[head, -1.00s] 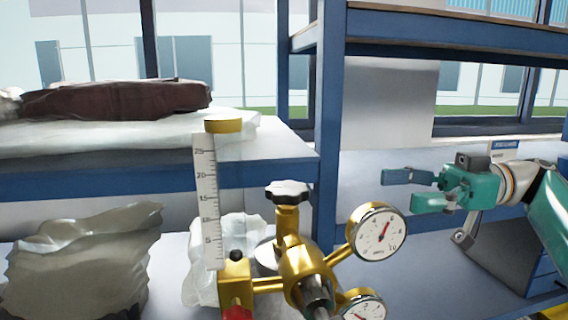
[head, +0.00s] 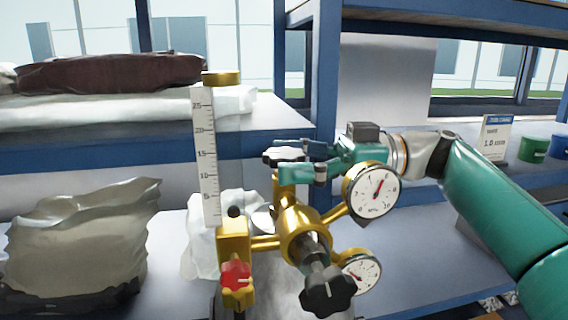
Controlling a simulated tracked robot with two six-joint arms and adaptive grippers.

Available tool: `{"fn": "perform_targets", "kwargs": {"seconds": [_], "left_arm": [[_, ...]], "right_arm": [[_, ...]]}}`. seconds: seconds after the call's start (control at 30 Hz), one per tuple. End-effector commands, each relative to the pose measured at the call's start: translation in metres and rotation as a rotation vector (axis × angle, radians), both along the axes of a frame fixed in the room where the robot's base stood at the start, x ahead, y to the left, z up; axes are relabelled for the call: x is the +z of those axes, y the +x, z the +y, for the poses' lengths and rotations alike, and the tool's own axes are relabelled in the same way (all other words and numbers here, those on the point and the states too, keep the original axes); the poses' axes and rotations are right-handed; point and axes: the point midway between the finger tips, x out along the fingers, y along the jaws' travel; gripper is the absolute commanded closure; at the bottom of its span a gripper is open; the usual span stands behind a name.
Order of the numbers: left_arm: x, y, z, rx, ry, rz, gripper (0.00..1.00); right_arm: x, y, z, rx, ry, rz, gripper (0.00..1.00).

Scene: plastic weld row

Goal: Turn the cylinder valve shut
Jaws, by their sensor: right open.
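The cylinder valve is a brass body (head: 302,232) in the middle of the head view, with a black and silver handwheel (head: 283,155) on top. My right gripper (head: 296,160) is open and comes in from the right at the handwheel's height. Its teal fingers lie at the handwheel's right side, one behind and one in front; I cannot tell if they touch it. The near finger hides part of the brass stem. Two round gauges (head: 371,192) sit to the right of the body, and a black knob (head: 328,291) faces me below. My left gripper is not in view.
A flow tube with a scale (head: 206,160) and a red knob (head: 236,276) stand left of the valve. A blue shelf post (head: 325,80) rises behind. Green and blue pots (head: 533,149) stand at the right.

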Motion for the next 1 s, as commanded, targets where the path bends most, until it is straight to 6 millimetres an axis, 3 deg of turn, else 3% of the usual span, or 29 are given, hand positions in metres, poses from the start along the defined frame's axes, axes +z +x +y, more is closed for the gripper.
{"fn": "perform_targets", "kwargs": {"seconds": [0.4,0.77,1.0], "left_arm": [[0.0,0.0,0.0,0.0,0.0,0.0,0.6],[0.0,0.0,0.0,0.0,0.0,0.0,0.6],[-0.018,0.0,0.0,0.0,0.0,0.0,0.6]], "right_arm": [[0.0,0.0,0.007,0.0,-0.001,0.0,0.19],[0.0,0.0,0.008,0.001,0.0,0.0,0.78],[-0.006,-0.001,0.008,-0.048,-0.003,-0.002,0.78]]}}
